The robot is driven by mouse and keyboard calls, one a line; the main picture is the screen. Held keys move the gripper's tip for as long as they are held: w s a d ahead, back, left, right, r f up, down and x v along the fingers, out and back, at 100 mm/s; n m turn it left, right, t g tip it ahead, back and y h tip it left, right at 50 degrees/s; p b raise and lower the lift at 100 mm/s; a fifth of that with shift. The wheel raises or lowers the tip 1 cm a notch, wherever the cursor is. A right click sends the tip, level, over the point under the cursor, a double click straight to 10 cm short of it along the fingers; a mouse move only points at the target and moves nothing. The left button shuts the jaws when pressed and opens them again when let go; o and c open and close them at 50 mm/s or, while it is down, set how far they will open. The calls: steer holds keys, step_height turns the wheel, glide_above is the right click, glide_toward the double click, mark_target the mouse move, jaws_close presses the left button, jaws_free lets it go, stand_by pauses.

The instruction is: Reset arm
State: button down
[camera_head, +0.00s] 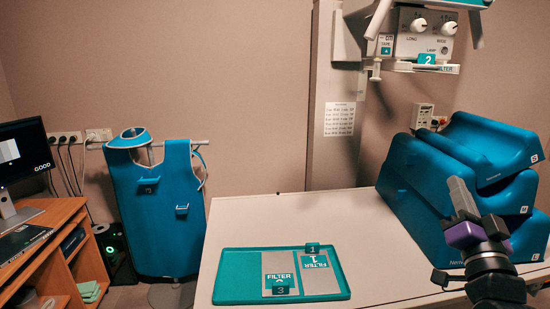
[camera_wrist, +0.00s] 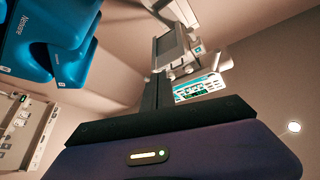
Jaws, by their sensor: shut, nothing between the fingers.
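My gripper (camera_head: 459,190) is at the right of the head view, raised in front of the blue stacked supports. Its grey fingers are together and point up and slightly left, with nothing seen between them. Its purple and black body and my dark wrist show below the fingers. In the wrist view my purple gripper housing (camera_wrist: 215,153) fills the bottom edge. Nothing hangs from the gripper in either view.
Blue stacked supports (camera_head: 418,213) stand on the right of the white table (camera_head: 205,285). A teal tray (camera_head: 232,290) with filter plates lies at its front middle. A control box (camera_head: 426,36) hangs above. A blue apron (camera_head: 150,215) and a wooden desk (camera_head: 45,235) are left.

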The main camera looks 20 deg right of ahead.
steer(key=s+a+f+n+y, duration=0.3)
steer(key=s+a+f+n, duration=0.25)
steer(key=a+f, duration=0.4)
steer(key=s+a+f+n+y, duration=0.4)
steer(key=s+a+f, duration=0.2)
steer(key=a+f, duration=0.3)
steer(key=s+a+f+n+g+y, duration=0.1)
steer(key=s+a+f, duration=0.3)
steer(key=s, duration=0.5)
steer(key=s+a+f+n+g+y, duration=0.1)
steer(key=s+a+f+g+y, duration=0.2)
steer(key=s+a, duration=0.6)
step_height(320, 180, down, 2)
steer(key=shift+s+a+f+g+y, duration=0.2)
steer(key=shift+g+y, duration=0.1)
steer(key=shift+y, duration=0.2)
steer(key=shift+n, duration=0.25)
